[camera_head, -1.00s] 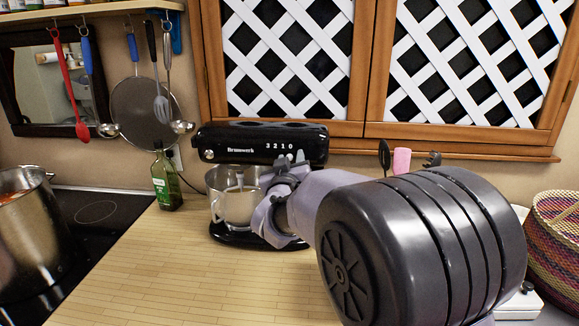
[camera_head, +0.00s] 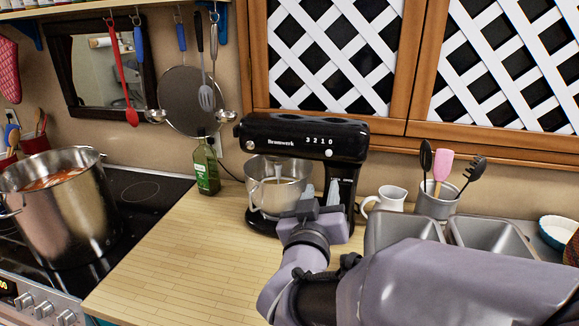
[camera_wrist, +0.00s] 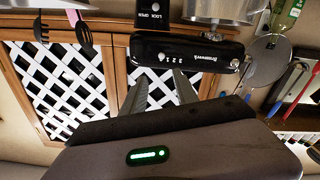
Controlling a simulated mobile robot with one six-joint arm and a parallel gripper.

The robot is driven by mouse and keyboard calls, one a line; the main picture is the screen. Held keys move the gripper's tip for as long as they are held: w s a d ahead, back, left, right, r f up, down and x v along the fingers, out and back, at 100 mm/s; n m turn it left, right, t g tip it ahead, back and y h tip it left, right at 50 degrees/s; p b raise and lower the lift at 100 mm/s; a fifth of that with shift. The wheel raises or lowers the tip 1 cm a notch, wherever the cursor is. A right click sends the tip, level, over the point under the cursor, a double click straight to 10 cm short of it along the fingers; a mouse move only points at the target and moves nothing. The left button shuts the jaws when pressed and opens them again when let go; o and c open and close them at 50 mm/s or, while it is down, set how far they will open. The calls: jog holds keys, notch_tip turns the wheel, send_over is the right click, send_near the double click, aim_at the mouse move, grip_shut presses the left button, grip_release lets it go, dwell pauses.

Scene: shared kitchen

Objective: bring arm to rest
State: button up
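My gripper (camera_head: 320,193) is in front of the black stand mixer (camera_head: 300,137), by its right side. Its two fingers point up and stand apart with nothing between them. In the wrist view the fingers (camera_wrist: 160,88) also show apart and empty, with the mixer (camera_wrist: 185,50) beyond them. My arm reaches in from the lower right of the head view. The steel mixing bowl (camera_head: 280,190) sits on the mixer's base. I cannot tell whether the gripper touches the mixer.
A pot of red soup (camera_head: 62,205) stands on the stove at left. A green bottle (camera_head: 207,167) is left of the mixer. The wooden counter (camera_head: 175,265) is clear in front.

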jog(key=s+f+m+g+y, duration=0.2)
jog(key=s+f+g+y, duration=0.1)
jog(key=s, duration=1)
jog(key=s+f+m+g+y, duration=0.2)
jog(key=s+f+g+y, duration=0.2)
jog(key=s, duration=0.8)
notch_tip(320, 180, down, 3)
jog(key=g, duration=0.4)
jog(key=shift+s+a+r+y, duration=0.2)
jog(key=shift+s+a+y, duration=0.1)
jog(key=shift+s+a, duration=0.1)
jog(key=shift+c, duration=0.3)
dwell(0.6)
